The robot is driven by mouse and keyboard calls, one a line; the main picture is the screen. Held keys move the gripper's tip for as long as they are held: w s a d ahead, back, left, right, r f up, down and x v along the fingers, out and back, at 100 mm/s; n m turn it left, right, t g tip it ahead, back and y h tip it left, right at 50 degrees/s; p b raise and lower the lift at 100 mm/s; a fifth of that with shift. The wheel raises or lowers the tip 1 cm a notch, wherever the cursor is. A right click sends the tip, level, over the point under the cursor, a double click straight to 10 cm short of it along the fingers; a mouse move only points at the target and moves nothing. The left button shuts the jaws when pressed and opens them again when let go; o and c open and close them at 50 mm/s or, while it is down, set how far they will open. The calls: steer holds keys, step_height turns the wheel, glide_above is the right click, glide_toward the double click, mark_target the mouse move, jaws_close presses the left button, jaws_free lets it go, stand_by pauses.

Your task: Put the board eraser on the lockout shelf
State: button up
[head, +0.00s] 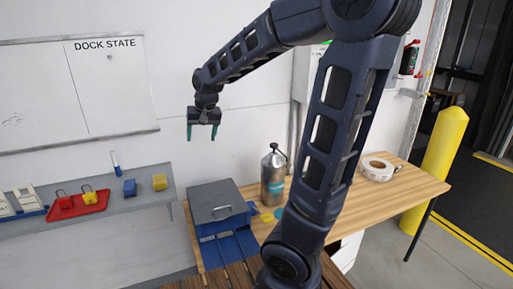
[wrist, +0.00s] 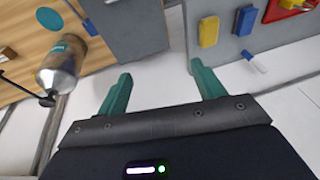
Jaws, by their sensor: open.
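My gripper (head: 202,138) hangs open and empty in front of the white wall, above and right of the grey lockout shelf (head: 100,207). Its two teal fingers are apart in the wrist view (wrist: 160,72), with nothing between them. On the shelf's right part lie a blue block (head: 129,187) and a yellow block (head: 160,182). The blue block looks like the board eraser, but I cannot be sure which block it is. Both show at the top of the wrist view, blue (wrist: 245,20) and yellow (wrist: 208,31), beyond the right finger.
A red tray (head: 95,206) with padlocks sits on the shelf, near a blue-capped marker (head: 115,163). On the wooden bench (head: 415,187) are a grey-lidded box (head: 215,198), a metal bottle (head: 273,175), a small yellow item (head: 267,217) and a tape roll (head: 376,168). A whiteboard (head: 110,95) hangs above.

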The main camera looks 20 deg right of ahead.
steer(key=s+d+r, duration=0.1)
steer(key=s+d, duration=0.5)
steer(key=s, duration=0.4)
steer(key=s+d+t+h, duration=0.1)
steer(key=s+d, duration=0.6)
steer(key=s, duration=0.3)
steer(key=shift+r+h, duration=0.3)
steer(key=shift+r, duration=0.05)
